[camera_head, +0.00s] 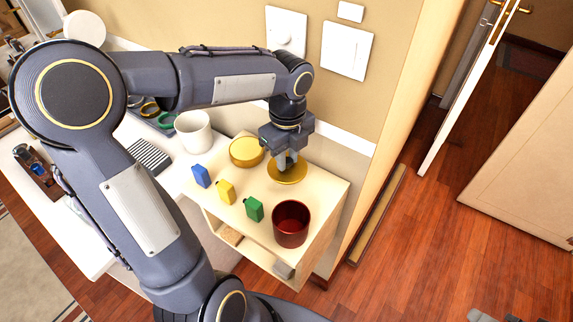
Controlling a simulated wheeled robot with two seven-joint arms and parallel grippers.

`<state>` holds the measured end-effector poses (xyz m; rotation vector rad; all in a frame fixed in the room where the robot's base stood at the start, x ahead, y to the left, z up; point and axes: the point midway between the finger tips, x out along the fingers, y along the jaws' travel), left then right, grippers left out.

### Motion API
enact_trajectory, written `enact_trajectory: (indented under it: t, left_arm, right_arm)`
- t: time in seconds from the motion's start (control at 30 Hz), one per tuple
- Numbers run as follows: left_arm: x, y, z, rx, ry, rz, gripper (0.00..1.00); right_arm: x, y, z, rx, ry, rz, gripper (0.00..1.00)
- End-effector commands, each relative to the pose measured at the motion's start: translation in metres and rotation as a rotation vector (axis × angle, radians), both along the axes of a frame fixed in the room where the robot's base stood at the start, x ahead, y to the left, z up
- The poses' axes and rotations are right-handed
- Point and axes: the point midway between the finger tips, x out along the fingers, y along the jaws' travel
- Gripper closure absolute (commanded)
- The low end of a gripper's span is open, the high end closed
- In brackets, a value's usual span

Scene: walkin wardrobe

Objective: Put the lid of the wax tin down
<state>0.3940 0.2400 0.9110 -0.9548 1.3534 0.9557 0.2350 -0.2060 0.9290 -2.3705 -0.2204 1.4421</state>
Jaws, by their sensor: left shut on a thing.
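My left gripper (287,163) points down over the small pale cabinet and is shut on the gold lid (288,175), a thin round disc. The lid is at or just above the cabinet top; I cannot tell whether it touches. The round gold wax tin (246,152) stands just left of the lid, near the wall. A little of the lid's far side is hidden by the gripper. Dark grey parts at the bottom right edge may be my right gripper (493,315), but they are cut off.
On the cabinet top (313,187) stand a blue bottle (201,176), a yellow bottle (226,192), a green bottle (254,209) and a dark red cup (291,223). A white mug (194,132) is on the white counter at left. Bare cabinet top lies right of the lid.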

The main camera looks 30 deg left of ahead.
Motion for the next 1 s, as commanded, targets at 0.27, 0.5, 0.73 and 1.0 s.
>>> enact_trajectory:
  t: [0.27,0.5,0.73,1.0]
  left_arm:
    - [0.011,0.009,-0.018,-0.001,0.001,0.001,1.00]
    - [0.010,0.008,-0.047,0.000,-0.001,-0.001,1.00]
    - [0.010,0.008,-0.046,-0.001,-0.002,0.000,1.00]
    - [0.010,0.008,-0.049,0.000,-0.001,0.000,0.57]
  right_arm:
    - [0.000,0.000,-0.002,0.000,0.000,0.000,0.64]
    - [0.000,0.000,-0.007,0.000,0.000,0.000,0.64]
    - [0.000,0.000,-0.007,0.000,0.000,0.000,0.64]
    - [0.000,0.000,-0.008,0.000,0.000,0.000,0.64]
